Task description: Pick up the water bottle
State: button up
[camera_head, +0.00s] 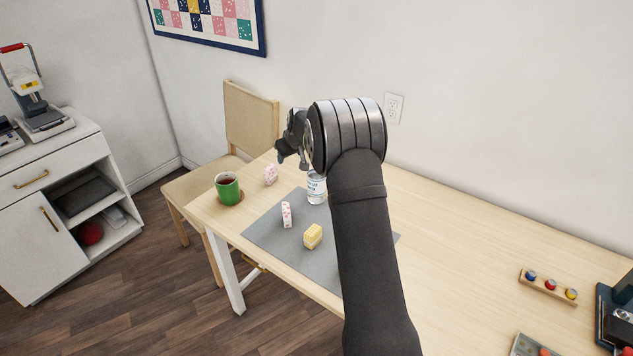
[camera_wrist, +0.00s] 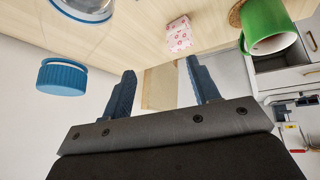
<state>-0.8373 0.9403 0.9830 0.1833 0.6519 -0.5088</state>
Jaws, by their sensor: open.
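The water bottle (camera_head: 316,190) stands on the grey mat on the table, clear with a pale label. Its top is hidden behind my gripper and wrist in the head view. My gripper (camera_head: 291,158) is above and left of it in that picture. In the wrist view my gripper (camera_wrist: 160,70) has its two blue-grey fingers spread, with nothing between them. A ridged blue cap (camera_wrist: 62,77) shows left of the fingers. A clear round part with a blue band shows at the top edge; both seem to belong to the bottle.
A green mug (camera_head: 227,188) stands on a coaster at the table's left end. A pink patterned block (camera_head: 270,174) is near it. Another pink block (camera_head: 286,215) and a yellow block (camera_head: 312,236) lie on the grey mat (camera_head: 268,232). A chair (camera_head: 250,118) stands behind.

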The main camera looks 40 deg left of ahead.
jog(key=w+d+r+n+g+h, duration=0.2)
jog(key=d+r, duration=0.3)
jog(key=r, duration=0.4)
jog(key=w+d+r+n+g+h, duration=0.1)
jog(key=w+d+r+h, duration=0.1)
jog(key=d+r, duration=0.45)
jog(key=a+f, duration=0.1)
jog(key=f, duration=0.2)
jog(key=a+f, duration=0.1)
jog(key=f, duration=0.2)
jog(key=a+f, duration=0.1)
jog(key=f, duration=0.1)
jog(key=shift+w+a+f, duration=0.15)
jog(key=shift+a+f, duration=0.05)
jog(key=shift+f, duration=0.2)
jog(key=shift+w+a+f, duration=0.1)
jog(key=shift+a+f, duration=0.1)
jog(key=shift+f, duration=0.85)
jog(key=shift+w+a+f, duration=0.1)
jog(key=shift+a+f, duration=0.15)
jog(key=shift+f, duration=0.75)
jog(key=shift+a+f, duration=0.2)
jog(key=shift+f, duration=0.85)
grip_shut()
